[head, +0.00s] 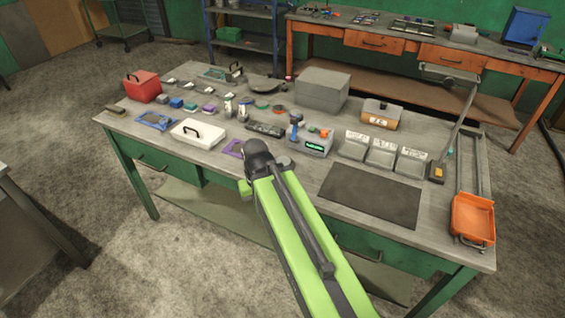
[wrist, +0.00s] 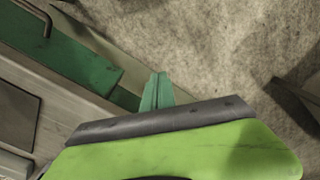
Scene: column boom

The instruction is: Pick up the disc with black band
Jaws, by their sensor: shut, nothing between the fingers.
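A dark, flat round thing (head: 264,85) lies towards the back middle of the workbench (head: 140,122) in the head view. Small round pieces (head: 279,109) lie nearer, in the middle of the bench. They are too small for me to tell which one is a disc with a black band. My green arm rises from the bottom of the head view, and its dark end joint stands over the bench's front part. The wrist view shows my green link, the floor and the bench's green side, with no disc.
A red box (head: 142,86), a white case (head: 198,133), a grey box (head: 322,89), grey bins (head: 382,153), a lamp (head: 456,125) and an orange tray (head: 472,218) crowd the bench. The dark mat (head: 370,195) is bare. Orange workbench (head: 400,55) stands behind.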

